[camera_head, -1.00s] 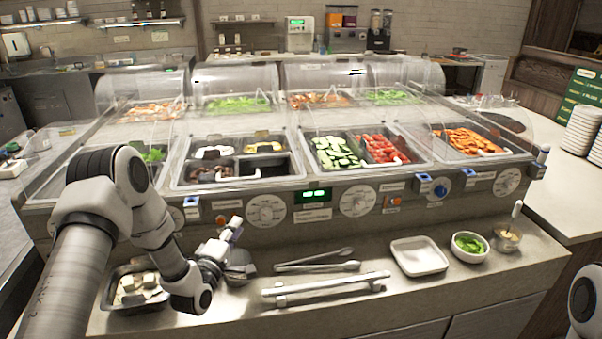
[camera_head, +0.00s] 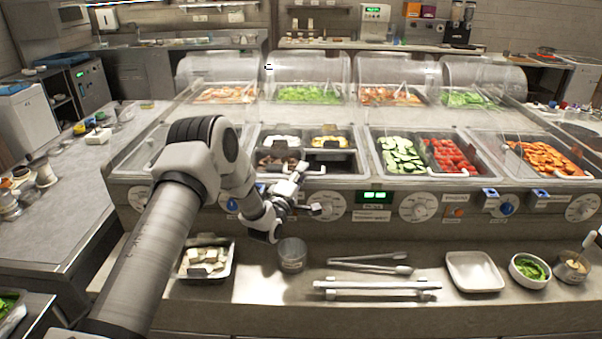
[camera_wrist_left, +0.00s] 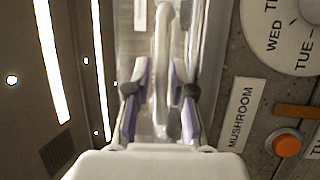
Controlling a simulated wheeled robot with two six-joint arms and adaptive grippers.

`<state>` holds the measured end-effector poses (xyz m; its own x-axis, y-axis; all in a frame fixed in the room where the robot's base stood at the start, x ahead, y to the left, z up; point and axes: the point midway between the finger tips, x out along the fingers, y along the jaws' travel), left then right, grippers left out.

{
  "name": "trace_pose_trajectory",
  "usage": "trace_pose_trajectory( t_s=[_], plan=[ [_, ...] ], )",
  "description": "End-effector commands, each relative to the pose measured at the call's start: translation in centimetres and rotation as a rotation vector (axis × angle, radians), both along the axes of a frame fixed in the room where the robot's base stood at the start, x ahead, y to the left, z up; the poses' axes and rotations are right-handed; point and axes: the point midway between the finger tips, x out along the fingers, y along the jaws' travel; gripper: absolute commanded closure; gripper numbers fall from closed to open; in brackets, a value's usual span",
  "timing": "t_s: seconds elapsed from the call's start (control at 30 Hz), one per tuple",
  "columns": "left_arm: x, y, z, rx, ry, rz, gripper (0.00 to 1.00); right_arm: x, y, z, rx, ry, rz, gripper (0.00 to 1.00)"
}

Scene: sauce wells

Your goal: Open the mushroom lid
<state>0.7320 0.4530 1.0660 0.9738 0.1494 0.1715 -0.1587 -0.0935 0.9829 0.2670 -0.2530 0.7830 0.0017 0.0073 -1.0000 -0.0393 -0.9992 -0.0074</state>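My left gripper (camera_head: 303,192) is at the front edge of the well unit, in front of the well with brown mushrooms (camera_head: 278,161). In the left wrist view its two purple-padded fingers (camera_wrist_left: 162,95) stand apart, one on each side of a pale lid handle (camera_wrist_left: 163,45). A gap shows beside the handle, so the gripper looks open around it. The clear lid looks down. A MUSHROOM label (camera_wrist_left: 240,118) is on the panel right of the fingers. In the head view my gripper hides the handle. My right gripper is not in view.
On the counter below are a tray of white cubes (camera_head: 207,262), a clear cup (camera_head: 292,254), tongs (camera_head: 370,264), a white square dish (camera_head: 474,272) and a bowl of greens (camera_head: 530,269). An orange button (camera_wrist_left: 287,145) and a day dial (camera_wrist_left: 290,35) are near the gripper.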

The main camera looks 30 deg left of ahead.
Motion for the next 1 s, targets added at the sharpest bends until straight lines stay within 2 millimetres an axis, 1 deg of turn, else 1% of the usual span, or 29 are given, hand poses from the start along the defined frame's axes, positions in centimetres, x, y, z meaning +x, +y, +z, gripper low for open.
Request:
trace_pose_trajectory(
  t_s=[0.03, 0.07, 0.27, 0.37, 0.47, 0.57, 0.77, 0.9, 0.97, 1.0],
  plan=[
    [0.0, 0.0, 0.0, 0.0, 0.0, 0.0, 0.98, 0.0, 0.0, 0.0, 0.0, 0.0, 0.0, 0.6],
    [0.0, 0.0, 0.0, 0.0, 0.0, 0.0, 1.0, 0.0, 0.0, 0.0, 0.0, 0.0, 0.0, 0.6],
    [0.0, 0.0, 0.1, 0.0, 0.0, 0.0, 1.0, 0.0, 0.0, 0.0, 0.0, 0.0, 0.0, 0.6],
    [0.0, 0.0, 0.4, -0.003, 0.004, 0.0, 1.0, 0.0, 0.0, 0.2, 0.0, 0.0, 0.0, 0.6],
    [0.1, 0.0, 1.3, -0.012, 0.016, 0.0, 1.0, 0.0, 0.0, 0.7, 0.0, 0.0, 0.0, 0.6],
    [0.1, 0.1, 2.8, -0.028, 0.041, -0.001, 1.0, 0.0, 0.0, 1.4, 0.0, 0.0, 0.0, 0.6],
    [0.7, 0.5, 7.4, -0.07, 0.108, -0.001, 1.0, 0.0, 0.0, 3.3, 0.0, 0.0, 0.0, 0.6],
    [1.7, 1.1, 11.7, -0.068, 0.105, 0.0, 1.0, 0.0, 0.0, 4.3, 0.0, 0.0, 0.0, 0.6],
    [2.3, 1.5, 13.7, -0.068, 0.104, 0.0, 1.0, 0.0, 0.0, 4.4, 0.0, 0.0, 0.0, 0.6],
    [2.8, 1.8, 15.0, -0.067, 0.104, 0.0, 1.0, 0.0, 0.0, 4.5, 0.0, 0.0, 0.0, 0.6]
  ],
)
